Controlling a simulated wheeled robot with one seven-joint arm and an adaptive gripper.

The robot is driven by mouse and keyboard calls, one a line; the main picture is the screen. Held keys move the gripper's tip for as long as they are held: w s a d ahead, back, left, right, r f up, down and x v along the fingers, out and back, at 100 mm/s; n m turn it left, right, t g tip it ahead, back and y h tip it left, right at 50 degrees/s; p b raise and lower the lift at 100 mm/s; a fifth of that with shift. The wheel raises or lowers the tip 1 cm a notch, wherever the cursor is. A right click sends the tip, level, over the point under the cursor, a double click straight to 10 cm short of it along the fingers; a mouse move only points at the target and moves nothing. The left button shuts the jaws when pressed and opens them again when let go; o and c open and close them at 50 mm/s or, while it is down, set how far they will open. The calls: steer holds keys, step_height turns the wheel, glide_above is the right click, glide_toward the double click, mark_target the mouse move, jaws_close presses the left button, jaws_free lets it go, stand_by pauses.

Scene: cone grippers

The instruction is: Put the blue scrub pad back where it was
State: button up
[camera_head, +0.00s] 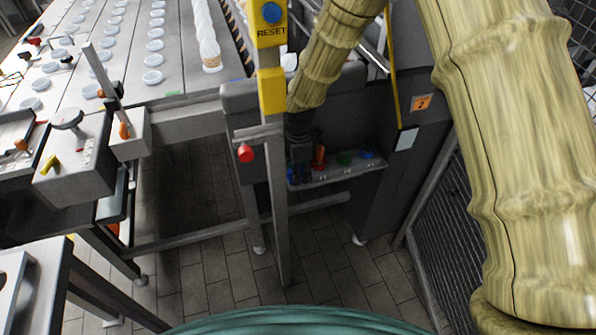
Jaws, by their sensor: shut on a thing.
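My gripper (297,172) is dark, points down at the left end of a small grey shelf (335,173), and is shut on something. Blue patches (293,175) show at its fingertips, which fits the blue scrub pad, though its outline is mostly hidden. The fingers and pad overlap the shelf's left end in the picture; I cannot tell if the pad touches it. To the right on the shelf are an orange-red item (319,157), a green item (345,158) and a small blue item (367,154).
A dark cabinet (390,190) and mesh fence (445,240) are at right. A conveyor table with white lids (153,77) is at left.

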steer(key=shift+w+f, duration=0.25)
steer(key=shift+f, duration=0.15)
steer(key=o, duration=0.9)
steer(key=shift+f, duration=0.1)
step_height(320, 180, up, 12)
steer(key=shift+r, duration=0.15)
